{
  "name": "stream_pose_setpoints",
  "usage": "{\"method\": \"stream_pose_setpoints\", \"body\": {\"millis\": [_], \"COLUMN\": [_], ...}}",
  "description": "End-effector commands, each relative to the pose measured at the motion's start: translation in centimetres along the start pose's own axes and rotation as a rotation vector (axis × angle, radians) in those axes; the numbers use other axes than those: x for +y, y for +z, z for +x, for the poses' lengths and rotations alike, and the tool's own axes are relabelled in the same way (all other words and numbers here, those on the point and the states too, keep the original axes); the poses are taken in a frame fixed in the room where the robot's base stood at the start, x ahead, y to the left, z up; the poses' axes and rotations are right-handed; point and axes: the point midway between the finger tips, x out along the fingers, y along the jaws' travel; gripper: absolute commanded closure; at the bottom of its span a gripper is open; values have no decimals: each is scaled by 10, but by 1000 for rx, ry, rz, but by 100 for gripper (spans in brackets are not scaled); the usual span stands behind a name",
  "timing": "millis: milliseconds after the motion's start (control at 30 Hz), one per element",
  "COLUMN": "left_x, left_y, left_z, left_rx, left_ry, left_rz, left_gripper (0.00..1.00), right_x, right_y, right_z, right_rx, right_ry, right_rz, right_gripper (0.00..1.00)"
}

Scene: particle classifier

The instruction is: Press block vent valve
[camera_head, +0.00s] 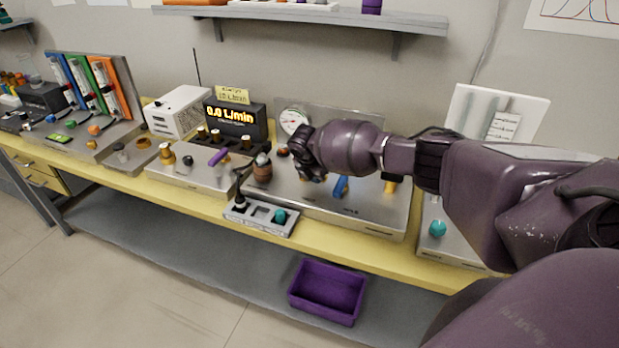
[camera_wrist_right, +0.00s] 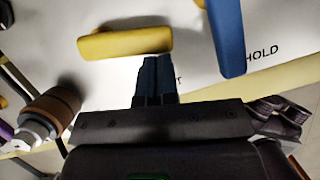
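A yellow valve handle (camera_wrist_right: 125,43) lies across the panel just beyond my right fingertips in the right wrist view. Whether they touch it I cannot tell. A label beside the fingers is mostly covered; only a final "T" shows. A blue valve handle (camera_wrist_right: 228,35), also in the head view (camera_head: 341,187), sits to the right, near the word "HOLD". My right gripper (camera_wrist_right: 157,62) has its dark blue fingers together, with nothing visible between them. In the head view, my right gripper (camera_head: 312,172) is over the panel (camera_head: 355,212) and hides part of it. My left gripper is not in view.
A brown cylindrical part (camera_head: 262,172) stands left of the gripper. A pressure gauge (camera_head: 293,121) is behind it, and another yellow handle (camera_head: 391,186) is to the right. A purple bin (camera_head: 328,290) is below.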

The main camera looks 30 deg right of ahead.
Motion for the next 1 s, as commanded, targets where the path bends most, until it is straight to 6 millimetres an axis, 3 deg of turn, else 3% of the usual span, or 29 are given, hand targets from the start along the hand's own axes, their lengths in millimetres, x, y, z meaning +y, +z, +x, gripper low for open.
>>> {"method": "stream_pose_setpoints", "body": {"millis": [233,1000], "left_x": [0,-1], "left_y": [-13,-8], "left_z": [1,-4], "left_rx": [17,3], "left_ry": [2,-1], "left_rz": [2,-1], "left_gripper": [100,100], "right_x": [-5,-7], "right_y": [10,18], "right_z": [4,8], "right_rx": [1,2], "right_ry": [58,53], "right_rz": [-141,-135], "right_gripper": [100,100]}}
